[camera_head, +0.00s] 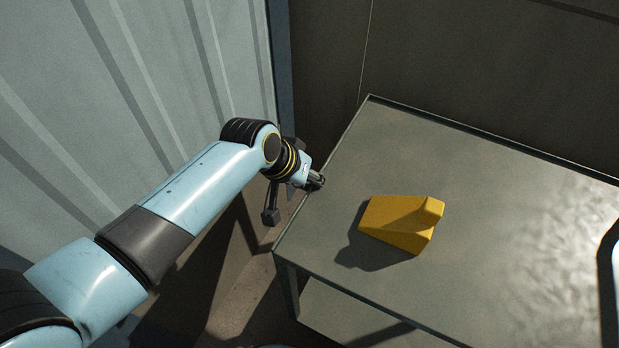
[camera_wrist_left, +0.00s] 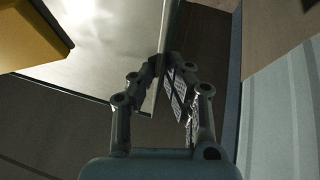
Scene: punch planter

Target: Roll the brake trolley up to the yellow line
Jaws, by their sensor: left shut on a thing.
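The trolley (camera_head: 480,160) is a grey metal table with a raised rim and a lower shelf (camera_head: 355,315). Its top also shows in the left wrist view (camera_wrist_left: 115,55). My left gripper (camera_head: 318,181) is at the trolley's left edge. In the left wrist view its fingers (camera_wrist_left: 165,80) are closed on the thin rim, one on each side. The wheels and any brake are hidden. I cannot make out a yellow line on the floor. My right gripper is out of view.
A yellow wedge-shaped block (camera_head: 395,222) lies on the trolley top; part of it shows in the left wrist view (camera_wrist_left: 30,38). A ribbed grey wall (camera_head: 130,70) stands to the left and a dark wall (camera_head: 450,60) behind. A strip of floor (camera_head: 240,290) shows left of the trolley.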

